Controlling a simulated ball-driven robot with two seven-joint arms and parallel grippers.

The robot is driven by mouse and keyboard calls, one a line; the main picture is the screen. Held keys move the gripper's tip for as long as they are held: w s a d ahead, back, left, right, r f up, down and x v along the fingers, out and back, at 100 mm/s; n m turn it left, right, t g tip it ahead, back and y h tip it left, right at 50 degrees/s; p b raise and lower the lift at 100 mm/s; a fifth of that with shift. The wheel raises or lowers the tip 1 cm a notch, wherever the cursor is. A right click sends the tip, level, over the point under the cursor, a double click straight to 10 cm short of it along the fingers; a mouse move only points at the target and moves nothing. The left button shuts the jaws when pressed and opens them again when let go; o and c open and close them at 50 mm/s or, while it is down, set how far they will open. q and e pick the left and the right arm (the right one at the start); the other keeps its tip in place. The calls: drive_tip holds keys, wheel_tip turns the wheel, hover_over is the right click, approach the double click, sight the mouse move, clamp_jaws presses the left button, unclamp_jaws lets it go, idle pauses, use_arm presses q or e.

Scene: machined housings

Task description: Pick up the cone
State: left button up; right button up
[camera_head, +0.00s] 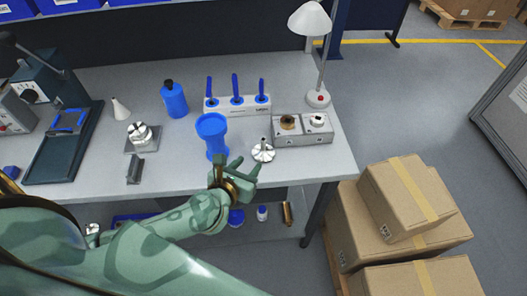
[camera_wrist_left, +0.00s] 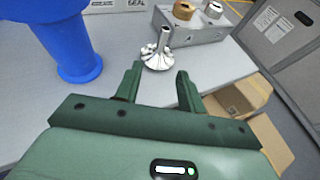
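A small silvery metal part with a round flared base and a narrow upright stem (camera_head: 263,151) stands near the bench's front edge. It is the cone-like piece closest to my left gripper, and it also shows in the left wrist view (camera_wrist_left: 158,54). My left gripper (camera_head: 241,164) is open and empty, with its fingers pointing toward this part; in the wrist view the part stands just beyond the gap between the fingertips (camera_wrist_left: 160,72). A pale, pointed cone-shaped object (camera_head: 120,109) stands farther left on the bench. My right gripper is not in view.
A tall blue flared cup (camera_head: 213,137) stands close on the left of the left gripper. Behind are a rack with blue-handled tools (camera_head: 237,104) and a grey block with two fittings (camera_head: 303,130). A lamp (camera_head: 318,97) stands at right. Cardboard boxes (camera_head: 400,200) lie beyond the bench.

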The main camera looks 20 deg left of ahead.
sight(262, 148)
use_arm(q)
drive_tip(key=x, duration=0.6)
drive_tip(key=shift+w+b, duration=0.1)
drive_tip(key=shift+b, duration=0.3)
drive_tip(key=x, duration=0.3)
drive_tip(key=b+x, duration=0.1)
drive_tip(key=x, duration=0.1)
drive_tip(key=shift+w+r, duration=0.25)
drive_tip(key=shift+w, duration=0.1)
drive_tip(key=shift+c, duration=0.2)
clamp_jaws()
